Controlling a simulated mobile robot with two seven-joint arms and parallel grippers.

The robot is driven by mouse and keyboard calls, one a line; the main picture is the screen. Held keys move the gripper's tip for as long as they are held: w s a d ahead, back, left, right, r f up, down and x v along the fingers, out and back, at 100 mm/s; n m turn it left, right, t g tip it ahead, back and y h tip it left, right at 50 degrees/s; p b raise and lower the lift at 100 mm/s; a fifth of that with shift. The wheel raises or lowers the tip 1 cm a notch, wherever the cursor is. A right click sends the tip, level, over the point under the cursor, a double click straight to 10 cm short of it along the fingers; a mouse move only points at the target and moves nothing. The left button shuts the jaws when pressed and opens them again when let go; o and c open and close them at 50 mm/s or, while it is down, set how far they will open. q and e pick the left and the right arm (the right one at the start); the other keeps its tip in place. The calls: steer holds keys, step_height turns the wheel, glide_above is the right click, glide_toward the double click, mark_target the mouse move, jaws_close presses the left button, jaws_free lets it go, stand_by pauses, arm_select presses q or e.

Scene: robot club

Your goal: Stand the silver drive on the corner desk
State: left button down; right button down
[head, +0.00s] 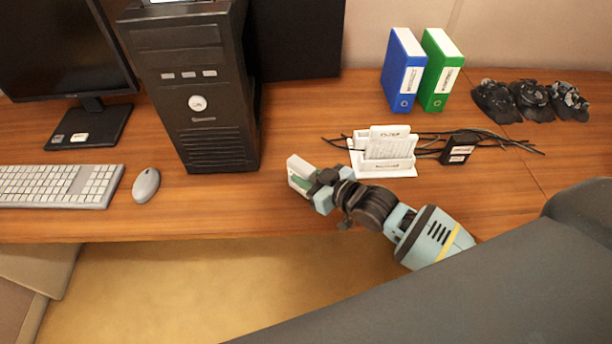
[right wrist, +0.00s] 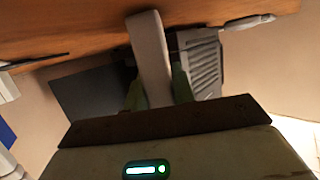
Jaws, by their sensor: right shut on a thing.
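The silver drive (head: 298,165) is a small pale block, held over the front part of the wooden desk (head: 240,205), to the right of the black computer tower. My right gripper (head: 304,181) is shut on it, with a green finger pad against its side. In the right wrist view the drive (right wrist: 150,55) sticks out from between the fingers, and its far end overlaps the desk (right wrist: 80,30). I cannot tell whether it touches the desktop. My left gripper is not in view.
The black tower (head: 205,100) stands left, with a mouse (head: 146,185), keyboard (head: 60,186) and monitor (head: 60,50) beyond. A white stand (head: 385,165), black box (head: 458,148) and cables lie right.

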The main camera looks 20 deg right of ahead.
stand_by(0.3)
steer(key=shift+f, duration=0.2)
steer(key=c, duration=1.2)
jaws_free()
steer(key=shift+o, duration=0.2)
steer(key=shift+r, duration=0.2)
steer(key=v, duration=1.2)
steer(key=shift+p, duration=0.35)
